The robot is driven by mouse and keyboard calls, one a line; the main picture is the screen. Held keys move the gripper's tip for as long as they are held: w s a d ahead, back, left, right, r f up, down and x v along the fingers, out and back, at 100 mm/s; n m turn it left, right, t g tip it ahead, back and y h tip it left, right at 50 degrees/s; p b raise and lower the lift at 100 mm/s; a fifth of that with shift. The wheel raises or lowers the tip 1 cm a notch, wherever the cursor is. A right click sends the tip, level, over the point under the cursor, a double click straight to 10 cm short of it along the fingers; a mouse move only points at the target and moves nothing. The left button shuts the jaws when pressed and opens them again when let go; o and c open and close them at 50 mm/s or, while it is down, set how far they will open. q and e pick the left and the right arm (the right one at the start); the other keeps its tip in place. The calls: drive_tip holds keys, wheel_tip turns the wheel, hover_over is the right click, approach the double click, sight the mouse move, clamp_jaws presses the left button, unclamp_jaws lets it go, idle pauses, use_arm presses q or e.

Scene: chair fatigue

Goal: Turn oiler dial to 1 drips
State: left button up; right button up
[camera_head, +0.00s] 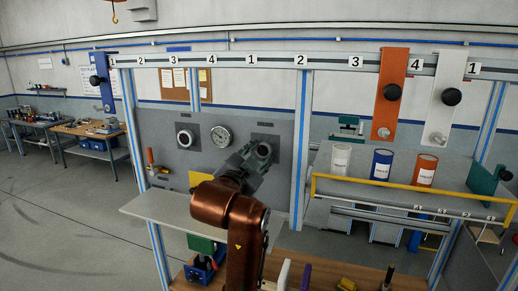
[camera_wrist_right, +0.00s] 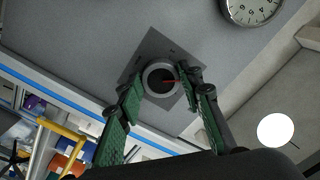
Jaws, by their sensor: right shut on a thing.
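The oiler dial is a round grey knob with a dark face on a dark square plate (camera_head: 265,127), on the right of the grey panel. In the wrist view the dial (camera_wrist_right: 160,79) lies between the fingertips, and a red pointer on its face points to the right. My right gripper (camera_head: 256,158) reaches up to it and covers part of it in the head view. In the wrist view the green fingers of the right gripper (camera_wrist_right: 160,88) stand on both sides of the dial, shut on it. Scale marks are too small to read. My left gripper is out of view.
A second round dial (camera_head: 185,138) and a gauge (camera_head: 221,137) sit to the left on the same panel. A grey shelf (camera_head: 155,207) juts out below. Several cans, such as the blue can (camera_head: 381,165), stand right, behind a yellow rail (camera_head: 400,191).

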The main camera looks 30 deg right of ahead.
drive_tip(key=shift+d+r+n+p, duration=0.1)
drive_tip(key=shift+r+n+p, duration=0.05)
drive_tip(key=shift+n+p, duration=0.75)
drive_tip(key=n+p, duration=0.3)
drive_tip(key=p, duration=0.2)
drive_tip(key=n+p, duration=0.4)
drive_tip(key=p, duration=0.1)
drive_tip(key=shift+s+d+r, duration=0.15)
drive_tip(key=shift+n+p, duration=0.55)
drive_tip(key=shift+n, duration=0.25)
drive_tip(key=shift+f+n, duration=0.3)
drive_tip(key=shift+n, duration=0.6)
drive_tip(key=o, duration=1.1)
